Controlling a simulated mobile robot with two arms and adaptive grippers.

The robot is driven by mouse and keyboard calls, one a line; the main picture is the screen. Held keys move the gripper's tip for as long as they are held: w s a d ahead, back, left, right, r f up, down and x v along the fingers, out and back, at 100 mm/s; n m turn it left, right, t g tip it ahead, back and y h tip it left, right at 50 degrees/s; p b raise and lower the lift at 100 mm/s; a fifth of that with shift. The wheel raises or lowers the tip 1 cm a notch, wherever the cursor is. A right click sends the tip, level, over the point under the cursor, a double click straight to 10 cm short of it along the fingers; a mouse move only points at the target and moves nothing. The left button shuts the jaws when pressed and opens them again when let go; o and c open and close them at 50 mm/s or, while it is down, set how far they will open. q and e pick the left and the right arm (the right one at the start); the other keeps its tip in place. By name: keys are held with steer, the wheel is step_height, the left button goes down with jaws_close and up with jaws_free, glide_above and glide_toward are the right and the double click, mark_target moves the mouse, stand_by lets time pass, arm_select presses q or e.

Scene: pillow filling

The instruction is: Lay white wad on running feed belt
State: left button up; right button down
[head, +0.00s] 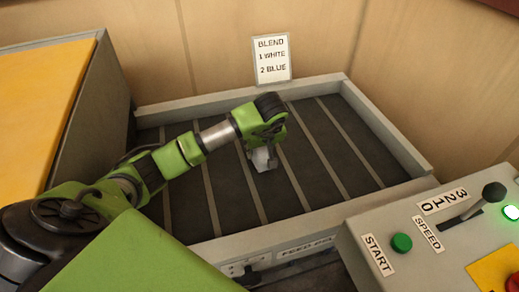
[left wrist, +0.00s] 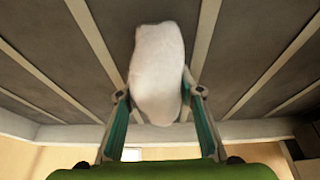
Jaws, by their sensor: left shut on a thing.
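The white wad (left wrist: 158,75) is a rounded, oblong soft lump, held between the teal fingers of my left gripper (left wrist: 157,97) in the left wrist view. In the head view my left gripper (head: 263,157) points down over the middle of the feed belt (head: 325,150); the wad is mostly hidden there by the gripper. The belt is dark with pale cross slats, and it also fills the back of the left wrist view (left wrist: 245,55). I cannot tell whether the wad touches the belt. My right gripper is not in view.
A grey raised frame (head: 385,130) surrounds the belt. A sign (head: 271,59) reads "BLEND 1 WHITE 2 BLUE". At right a control box has a green START button (head: 401,242), a SPEED lever (head: 492,194) and a lit green lamp (head: 511,212). A yellow-topped bin (head: 40,100) stands left.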

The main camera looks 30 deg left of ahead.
arm_select(q)
steer(key=o, duration=1.2)
steer(key=shift+d+r+p, duration=0.1)
steer(key=shift+r+p, duration=0.35)
steer(key=shift+p, duration=0.05)
steer(key=shift+v, duration=6.1)
